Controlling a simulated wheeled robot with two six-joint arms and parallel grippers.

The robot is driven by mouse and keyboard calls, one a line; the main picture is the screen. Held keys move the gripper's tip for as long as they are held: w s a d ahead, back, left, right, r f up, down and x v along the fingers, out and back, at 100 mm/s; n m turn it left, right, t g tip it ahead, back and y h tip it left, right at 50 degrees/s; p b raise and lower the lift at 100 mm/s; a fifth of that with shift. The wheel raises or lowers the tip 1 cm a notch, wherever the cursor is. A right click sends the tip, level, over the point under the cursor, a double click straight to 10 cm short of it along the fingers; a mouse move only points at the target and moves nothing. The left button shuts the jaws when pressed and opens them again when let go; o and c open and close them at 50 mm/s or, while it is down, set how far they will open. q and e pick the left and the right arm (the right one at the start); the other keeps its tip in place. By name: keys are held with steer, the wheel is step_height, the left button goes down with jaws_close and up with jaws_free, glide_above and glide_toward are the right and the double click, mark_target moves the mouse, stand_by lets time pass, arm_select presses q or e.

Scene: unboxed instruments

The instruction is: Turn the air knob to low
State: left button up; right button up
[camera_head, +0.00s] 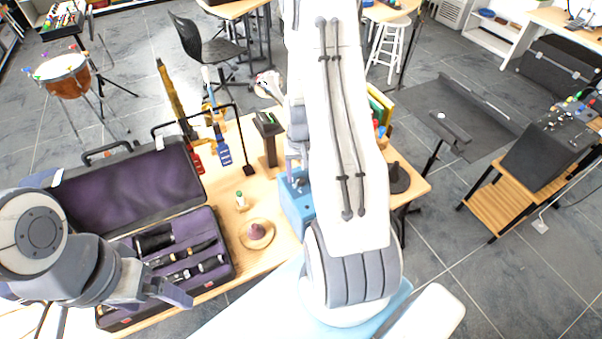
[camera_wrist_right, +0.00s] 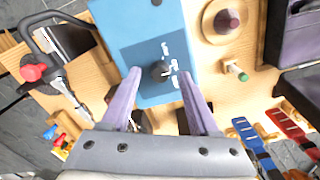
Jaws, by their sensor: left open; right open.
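A blue box (camera_wrist_right: 140,22) stands on the wooden table. It carries a black air knob (camera_wrist_right: 159,70) with small white markings on its right side. Where the knob points is too small to tell. My right gripper (camera_wrist_right: 160,76) is open, with its two purple fingers on either side of the knob in the right wrist view. I cannot tell whether they touch it. In the head view the blue box (camera_head: 297,204) is partly hidden behind my right arm, and the knob is hidden. My left gripper (camera_head: 168,292) is open and empty in front of the instrument case.
An open purple-lined case (camera_head: 222,262) holds dark instrument parts at the table's left. A round wooden stand with a maroon cone (camera_head: 257,231) and a small green-topped bottle (camera_head: 240,200) stand near the box. Colourful straps (camera_head: 222,150) lie at the back.

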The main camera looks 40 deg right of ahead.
steer(key=shift+f, duration=0.45)
jaws_close()
steer(key=shift+n, duration=0.3)
steer(key=n, duration=0.5)
steer(key=shift+n+b, duration=0.3)
steer(key=shift+b, duration=0.05)
steer(key=n, duration=0.5)
steer(key=shift+n, duration=0.3)
